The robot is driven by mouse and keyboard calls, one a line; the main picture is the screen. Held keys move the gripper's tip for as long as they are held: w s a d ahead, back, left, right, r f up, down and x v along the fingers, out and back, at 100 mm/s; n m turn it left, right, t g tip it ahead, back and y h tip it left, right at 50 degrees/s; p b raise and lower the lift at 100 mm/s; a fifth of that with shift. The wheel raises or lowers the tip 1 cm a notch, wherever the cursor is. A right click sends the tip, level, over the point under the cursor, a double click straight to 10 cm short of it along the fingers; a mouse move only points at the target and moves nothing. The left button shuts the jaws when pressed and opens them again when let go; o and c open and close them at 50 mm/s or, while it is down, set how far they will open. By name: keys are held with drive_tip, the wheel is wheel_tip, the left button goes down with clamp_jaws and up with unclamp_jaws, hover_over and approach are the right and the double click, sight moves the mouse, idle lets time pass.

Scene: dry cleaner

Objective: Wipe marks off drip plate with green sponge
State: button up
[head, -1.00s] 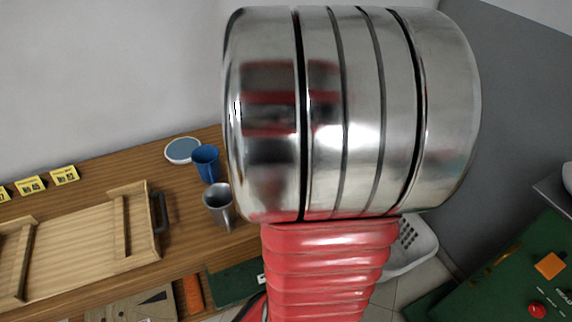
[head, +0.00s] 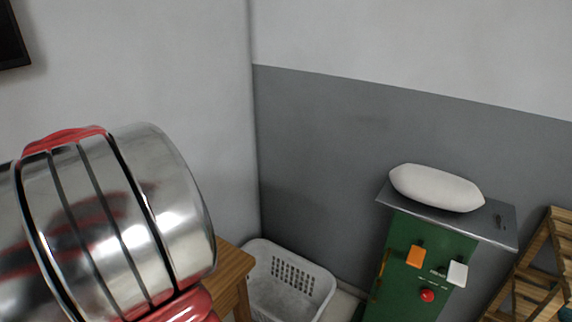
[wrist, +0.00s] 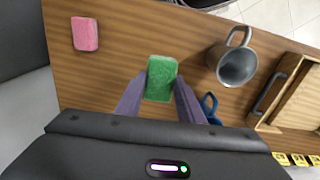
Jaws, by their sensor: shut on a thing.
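The green sponge (wrist: 161,79) is between the two fingers of my gripper (wrist: 160,92) in the wrist view, above the wooden table. My gripper is shut on it. In the head view, a grey metal plate (head: 463,222) tops a green cabinet (head: 405,268) at the right. A small dark mark shows near the plate's right end, and a white padded object (head: 436,188) lies on it. I cannot tell for certain that this is the drip plate. My gripper does not show in the head view, where my arm fills the lower left.
A white basket (head: 287,285) stands on the floor between table and cabinet. A wooden rack (head: 535,275) is far right.

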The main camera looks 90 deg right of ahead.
drive_tip(key=w+a+r+n, duration=0.1)
drive_tip(key=w+a, duration=0.1)
drive_tip(key=w, duration=0.4)
drive_tip(key=w+a+r+n, duration=0.1)
drive_tip(key=w+a+n, duration=0.15)
drive_tip(key=w, duration=0.35)
drive_tip(key=w+a+r+n, duration=0.2)
drive_tip(key=w+a, duration=0.8)
drive_tip(key=a, duration=0.2)
drive_tip(key=w+a+r+n, duration=0.1)
drive_tip(key=w+a+n, duration=0.2)
drive_tip(key=w+a, duration=0.6)
drive_tip(key=a, duration=0.4)
drive_tip(key=shift+w+a+r, duration=0.3)
drive_tip(key=shift+w+r, duration=0.05)
drive_tip(key=shift+r, duration=0.05)
drive_tip(key=shift+d+n, duration=0.1)
drive_tip(key=shift+n, duration=0.15)
